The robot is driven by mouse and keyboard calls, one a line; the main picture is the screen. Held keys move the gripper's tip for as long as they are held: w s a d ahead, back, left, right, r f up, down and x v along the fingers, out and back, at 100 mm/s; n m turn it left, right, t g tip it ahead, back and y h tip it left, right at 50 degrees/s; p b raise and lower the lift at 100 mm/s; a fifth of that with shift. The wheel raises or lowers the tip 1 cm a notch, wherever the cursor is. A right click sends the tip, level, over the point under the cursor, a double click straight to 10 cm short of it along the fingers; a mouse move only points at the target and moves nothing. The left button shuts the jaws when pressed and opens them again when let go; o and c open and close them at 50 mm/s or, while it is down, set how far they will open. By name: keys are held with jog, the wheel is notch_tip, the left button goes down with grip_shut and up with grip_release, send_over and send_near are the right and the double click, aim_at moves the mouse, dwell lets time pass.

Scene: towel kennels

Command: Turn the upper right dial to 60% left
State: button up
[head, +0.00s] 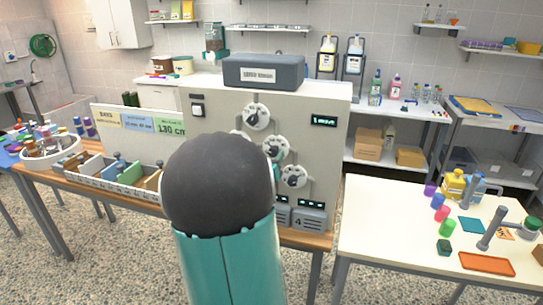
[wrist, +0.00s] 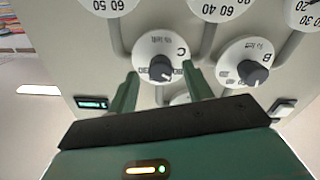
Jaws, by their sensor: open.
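A pale panel (head: 337,150) carries several round white dials with dark knobs. The wrist view shows it upside down. Dial C (wrist: 158,46), marked "% left", has a dark grey knob (wrist: 161,69). Dial C also shows in the head view (head: 268,146). My gripper (wrist: 160,71) is open, with its green fingers on either side of that knob, apart from it. I cannot tell its exact depth. Dial B (wrist: 236,54) is beside it. In the head view my arm hides most of the gripper. The top dial (head: 257,117) is mostly hidden in the wrist view.
A switch (head: 197,105) and a green display (head: 323,121) are on the panel. A dark box (head: 264,71) sits on top. A divided tray (head: 110,184) stands at left. A white table (head: 390,215) with small coloured objects is at right.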

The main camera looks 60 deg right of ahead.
jog(key=shift+w+d, duration=0.15)
jog(key=shift+d, duration=0.9)
jog(key=shift+c, duration=0.4)
jog(key=c, duration=0.9)
jog(key=shift+m, duration=3.9)
